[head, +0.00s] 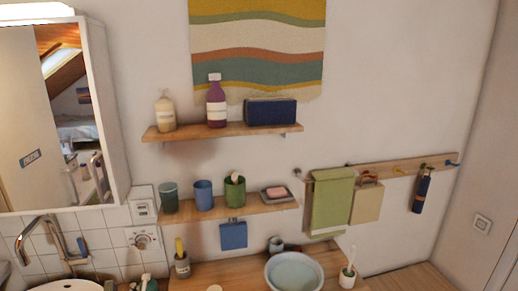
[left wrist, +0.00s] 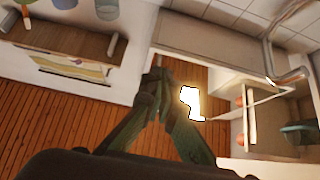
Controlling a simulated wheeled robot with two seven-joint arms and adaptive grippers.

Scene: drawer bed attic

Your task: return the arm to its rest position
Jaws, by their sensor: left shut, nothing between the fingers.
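My left gripper (left wrist: 158,82) shows in the left wrist view with its dark green fingers together and nothing between them. It is above the wooden floor, apart from the furniture around it. In the head view only a small dark green part that seems to be this gripper (head: 148,284) shows at the bottom edge, left of the middle. The rest of my left arm is hidden there. My right gripper is in neither view.
Two wooden wall shelves (head: 220,131) hold bottles and cups. A pale blue basin (head: 294,272) stands on the wooden counter below. A metal faucet (head: 42,236) is at left. A green towel (head: 332,203) hangs at right. Bare floor (left wrist: 70,130) shows below the gripper.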

